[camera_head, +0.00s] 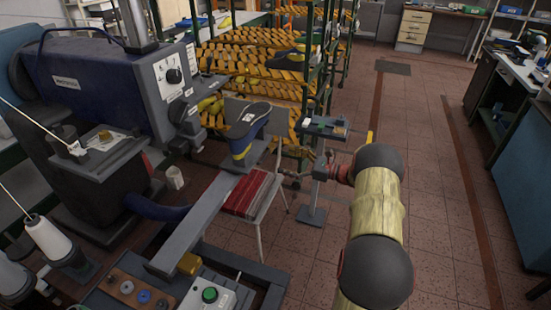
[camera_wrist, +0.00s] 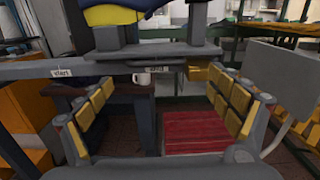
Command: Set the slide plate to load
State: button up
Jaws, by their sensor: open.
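The slide plate (camera_wrist: 155,52) is a dark plate across the top middle of the wrist view, with a small bar handle under its front edge. It sits on a long grey rail (camera_head: 200,222) that runs from the machine bench toward the rack. A blue and yellow shoe last (camera_head: 246,138) stands on the plate.
A white mug (camera_head: 175,177) is beside the machine (camera_head: 90,85). A small stand (camera_head: 318,128) is close to my arm. A rack of yellow lasts (camera_head: 260,60) is behind. The floor at right is clear.

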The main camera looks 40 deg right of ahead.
jog(key=v, duration=0.5)
jog(key=shift+d, duration=0.1)
dwell(0.4)
